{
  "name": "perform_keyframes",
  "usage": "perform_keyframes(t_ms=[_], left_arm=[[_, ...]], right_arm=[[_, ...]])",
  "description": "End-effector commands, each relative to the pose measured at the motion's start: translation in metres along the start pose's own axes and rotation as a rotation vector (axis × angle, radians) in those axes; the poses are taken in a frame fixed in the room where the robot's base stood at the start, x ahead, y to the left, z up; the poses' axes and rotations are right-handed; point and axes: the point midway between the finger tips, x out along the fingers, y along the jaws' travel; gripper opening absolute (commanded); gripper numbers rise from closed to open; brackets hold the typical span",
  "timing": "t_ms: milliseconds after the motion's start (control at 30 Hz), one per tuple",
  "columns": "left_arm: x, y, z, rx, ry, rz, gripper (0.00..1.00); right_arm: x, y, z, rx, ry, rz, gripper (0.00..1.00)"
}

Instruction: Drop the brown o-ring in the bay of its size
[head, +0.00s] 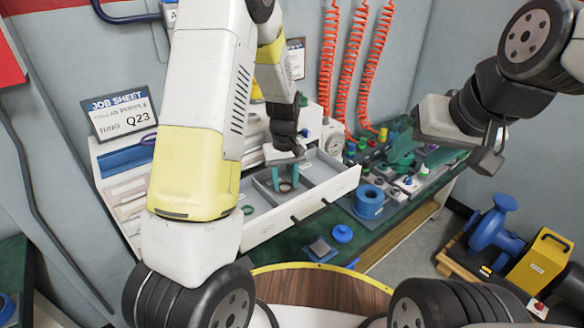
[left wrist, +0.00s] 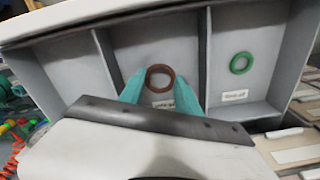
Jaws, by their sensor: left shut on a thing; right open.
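The brown o-ring (left wrist: 160,77) is between the teal fingertips of my left gripper (left wrist: 160,92), which is shut on it. In the head view, my left gripper (head: 285,180) reaches down into the grey open drawer (head: 318,196), with the brown o-ring (head: 286,187) at its tips. In the wrist view the ring appears over the middle bay, above a small white label (left wrist: 163,104). I cannot tell whether it touches the floor. A green o-ring (left wrist: 241,62) lies in the neighbouring bay. My right gripper (head: 488,152) is open, raised at the right, away from the drawer.
Thin dividers (left wrist: 106,62) separate the bays; the bay on the left in the wrist view looks empty. A job sheet (head: 121,113) stands behind. Right of the drawer are a blue cylindrical part (head: 369,201) and bench fittings. A blue disc (head: 342,233) lies in front.

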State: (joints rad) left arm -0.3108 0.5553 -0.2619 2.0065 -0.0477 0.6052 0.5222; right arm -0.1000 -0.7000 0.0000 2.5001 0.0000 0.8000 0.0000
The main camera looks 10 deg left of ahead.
Motion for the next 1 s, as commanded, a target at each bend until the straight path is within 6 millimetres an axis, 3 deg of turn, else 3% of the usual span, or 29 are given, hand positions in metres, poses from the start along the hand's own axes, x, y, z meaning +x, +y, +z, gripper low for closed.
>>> perform_keyframes(t_ms=[733, 767, 800, 867, 1000], left_arm=[[0.013, 0.0, 0.0, 0.0, 0.002, 0.001, 0.0], [0.013, 0.0, 0.0, 0.0, 0.002, 0.001, 0.43], [0.013, 0.0, 0.0, 0.0, 0.001, 0.001, 0.51], [0.013, 0.001, 0.0, 0.0, 0.001, 0.001, 0.61], [0.013, 0.002, 0.0, 0.001, 0.002, 0.002, 0.61]], right_arm=[[0.0, 0.0, 0.0, 0.0, 0.0, 0.0, 0.52], [0.0, 0.0, 0.0, 0.0, 0.0, 0.0, 0.52], [0.0, 0.0, 0.0, 0.0, 0.0, 0.0, 0.52], [0.0, 0.0, 0.0, 0.0, 0.0, 0.0, 0.52], [0.0, 0.0, 0.0, 0.0, 0.0, 0.0, 0.52]])
